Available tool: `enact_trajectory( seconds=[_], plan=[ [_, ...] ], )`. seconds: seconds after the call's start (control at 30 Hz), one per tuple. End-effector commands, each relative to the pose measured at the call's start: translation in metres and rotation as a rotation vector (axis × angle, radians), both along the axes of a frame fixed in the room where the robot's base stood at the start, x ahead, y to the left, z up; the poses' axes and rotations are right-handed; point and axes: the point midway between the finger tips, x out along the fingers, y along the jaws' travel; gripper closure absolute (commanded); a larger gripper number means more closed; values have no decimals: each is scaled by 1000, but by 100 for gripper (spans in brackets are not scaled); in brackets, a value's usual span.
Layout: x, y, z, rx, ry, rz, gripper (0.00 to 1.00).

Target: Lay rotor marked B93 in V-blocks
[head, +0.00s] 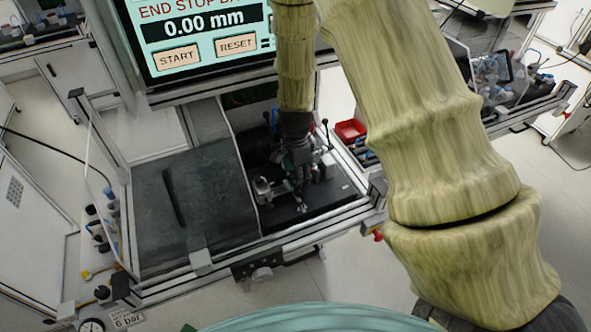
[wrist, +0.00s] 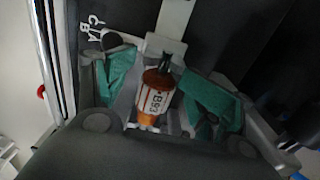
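The rotor marked B93 (wrist: 157,92), orange and white with a dark upper end, shows between the two green-padded fingers of my gripper (wrist: 158,78) in the wrist view. The pads lie close on either side of it, but I cannot tell whether they press on it. Pale grey metal shows behind and beside the rotor; I cannot make out whether it is V-blocks. In the head view my gripper (head: 300,190) points down low over the dark right part of the bench, among small metal fixtures (head: 263,190). The rotor cannot be made out there.
A screen (head: 205,40) reading 0.00 mm stands behind the bench. A red bin (head: 350,130) sits to the right. White letters mark the dark surface in the wrist view.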

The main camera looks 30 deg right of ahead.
Motion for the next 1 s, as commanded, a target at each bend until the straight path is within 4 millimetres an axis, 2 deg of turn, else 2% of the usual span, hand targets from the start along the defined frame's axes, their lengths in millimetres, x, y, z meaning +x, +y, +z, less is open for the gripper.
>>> enact_trajectory(
  seconds=[0.87, 1.0],
  plan=[
    [3, -1, 7, -2, -5, -1, 42],
    [3, -1, 15, -2, -6, -1, 42]
  ],
)
